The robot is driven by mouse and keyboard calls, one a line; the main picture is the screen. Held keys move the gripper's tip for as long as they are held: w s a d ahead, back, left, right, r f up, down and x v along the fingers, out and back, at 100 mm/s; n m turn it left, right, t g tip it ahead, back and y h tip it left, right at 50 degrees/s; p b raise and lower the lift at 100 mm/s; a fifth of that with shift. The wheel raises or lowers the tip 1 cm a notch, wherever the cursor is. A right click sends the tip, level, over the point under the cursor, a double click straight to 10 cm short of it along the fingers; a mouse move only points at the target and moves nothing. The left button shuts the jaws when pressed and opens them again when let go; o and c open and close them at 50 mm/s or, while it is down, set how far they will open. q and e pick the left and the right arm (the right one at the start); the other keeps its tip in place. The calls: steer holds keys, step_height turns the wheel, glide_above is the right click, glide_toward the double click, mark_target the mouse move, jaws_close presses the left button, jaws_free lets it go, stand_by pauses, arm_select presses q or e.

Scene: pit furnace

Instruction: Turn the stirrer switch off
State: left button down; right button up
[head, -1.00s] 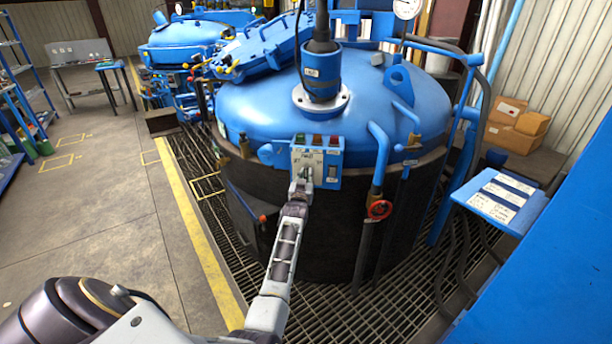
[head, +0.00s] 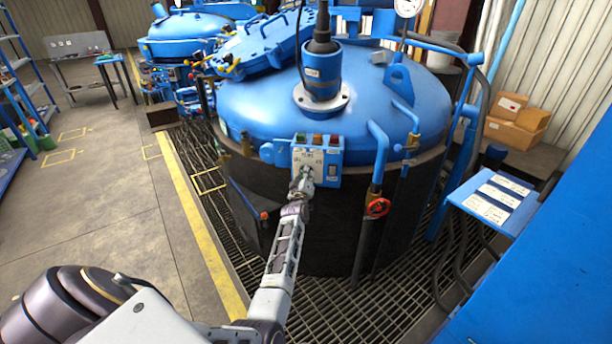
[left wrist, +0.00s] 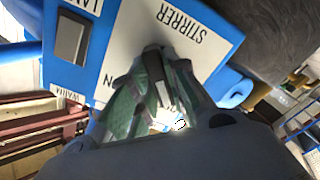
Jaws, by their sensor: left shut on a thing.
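The stirrer switch is on the blue control box (head: 330,158) at the front of the large blue furnace lid (head: 270,95). In the left wrist view the white label reading STIRRER (left wrist: 190,35) shows upside down. My left gripper (head: 304,180) is at the lower left part of the panel. In the left wrist view its fingers (left wrist: 160,92) are shut on the switch lever (left wrist: 155,65), which is mostly hidden between them. The lever's exact position cannot be told. My right gripper is not in view.
A dark rocker switch (left wrist: 72,38) sits beside the stirrer label. A red valve wheel (head: 378,208) is on a pipe right of the box. A blue stand with labels (head: 495,198) is at the right. Grating floor (head: 330,300) lies below.

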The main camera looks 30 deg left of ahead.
mark_target(308, 149)
arm_select(q)
steer(key=shift+f, duration=0.1)
stand_by(0.4)
steer(key=c, duration=1.4)
jaws_free()
step_height(308, 149, up, 10)
steer(key=shift+d+f, duration=0.15)
steer(key=shift+f, duration=0.05)
steer(key=shift+a+r, duration=0.2)
steer(key=shift+r, duration=0.05)
steer(key=shift+d, duration=0.1)
